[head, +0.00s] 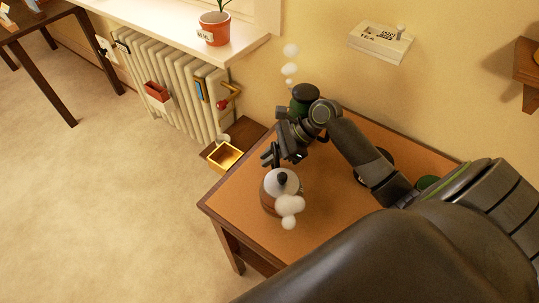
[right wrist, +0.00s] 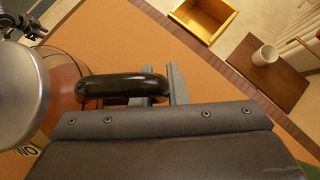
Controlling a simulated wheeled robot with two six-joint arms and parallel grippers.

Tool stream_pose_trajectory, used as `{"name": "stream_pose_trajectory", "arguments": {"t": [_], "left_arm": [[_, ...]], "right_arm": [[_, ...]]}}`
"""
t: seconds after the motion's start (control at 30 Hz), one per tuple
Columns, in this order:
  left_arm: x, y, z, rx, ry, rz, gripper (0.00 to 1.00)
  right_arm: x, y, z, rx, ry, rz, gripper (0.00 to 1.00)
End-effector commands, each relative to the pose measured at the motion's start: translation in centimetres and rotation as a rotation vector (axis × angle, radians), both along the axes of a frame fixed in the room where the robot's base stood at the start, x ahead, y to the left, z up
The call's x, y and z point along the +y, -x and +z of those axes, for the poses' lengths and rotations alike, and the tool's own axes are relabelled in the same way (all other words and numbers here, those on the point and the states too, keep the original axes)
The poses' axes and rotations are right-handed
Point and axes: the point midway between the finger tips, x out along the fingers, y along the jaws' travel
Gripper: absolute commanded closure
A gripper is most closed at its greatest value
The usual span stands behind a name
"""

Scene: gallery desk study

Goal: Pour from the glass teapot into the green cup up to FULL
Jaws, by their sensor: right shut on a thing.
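The glass teapot (head: 270,199) has a grey lid with a dark knob and brown tea inside. It looks upright over the left part of the desk; I cannot tell whether it touches the top. My right gripper (head: 273,157) is shut on its black handle. In the right wrist view the handle (right wrist: 110,89) runs between the fingers (right wrist: 162,88), with the teapot's glass body (right wrist: 62,80) at the left. My left gripper is not in view.
A dark round thing (head: 377,162) is partly hidden by my arm. A yellow box (head: 225,156) is beyond the desk's left edge. The desk's front (head: 240,218) is clear.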

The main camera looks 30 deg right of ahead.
Motion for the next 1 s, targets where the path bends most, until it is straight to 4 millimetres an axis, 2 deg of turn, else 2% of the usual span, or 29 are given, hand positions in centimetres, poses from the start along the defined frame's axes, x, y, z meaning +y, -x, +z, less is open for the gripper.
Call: {"name": "stream_pose_trajectory", "arguments": {"t": [0.7,0.73,0.9,1.0], "left_arm": [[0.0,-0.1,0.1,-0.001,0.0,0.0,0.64],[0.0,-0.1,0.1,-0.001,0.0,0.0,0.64],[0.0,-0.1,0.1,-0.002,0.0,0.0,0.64],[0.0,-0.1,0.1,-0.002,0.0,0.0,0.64]], "right_arm": [[0.1,0.0,-1.1,0.0,-0.003,-0.001,1.0],[0.1,0.0,-1.1,0.0,-0.003,-0.001,0.84],[0.0,0.0,-1.1,-0.001,-0.002,0.0,0.62],[0.0,0.0,-1.1,0.0,-0.001,0.0,0.61]]}}
